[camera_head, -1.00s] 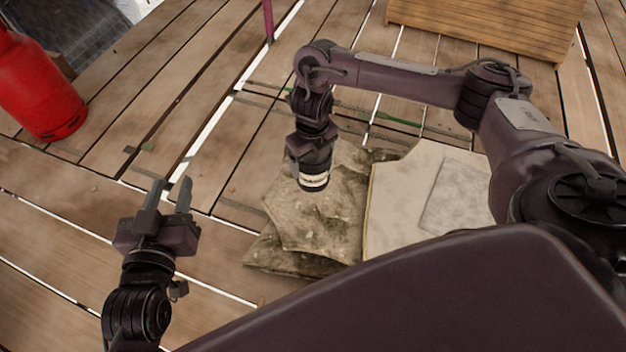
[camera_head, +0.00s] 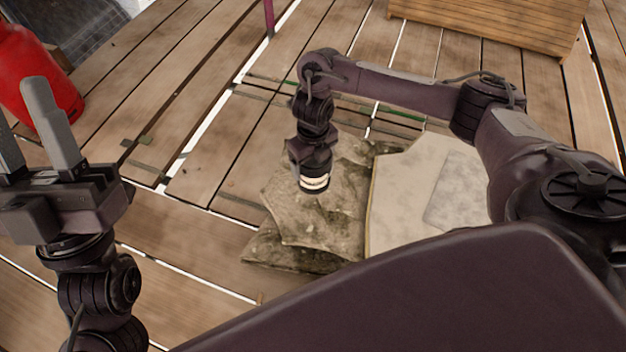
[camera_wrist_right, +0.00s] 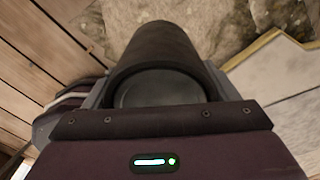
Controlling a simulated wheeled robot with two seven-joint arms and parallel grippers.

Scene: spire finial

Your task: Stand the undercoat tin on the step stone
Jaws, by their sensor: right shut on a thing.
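The undercoat tin (camera_head: 314,182) is a small dark can with a white label band, seen below my right gripper (camera_head: 312,168) in the head view. My right gripper is shut on it, and the tin is upright over the rough tan step stone (camera_head: 340,215). Whether its base touches the stone I cannot tell. In the right wrist view the dark tin (camera_wrist_right: 160,60) fills the space between the fingers, with the stone behind it. My left gripper (camera_head: 35,130) is open and empty at the left, its fingers pointing up.
A pale slab (camera_head: 405,200) lies right beside the step stone. A red cylinder (camera_head: 30,80) stands at the upper left and a wooden crate (camera_head: 490,25) at the back. Bare planks (camera_head: 190,200) with gaps lie left of the stone.

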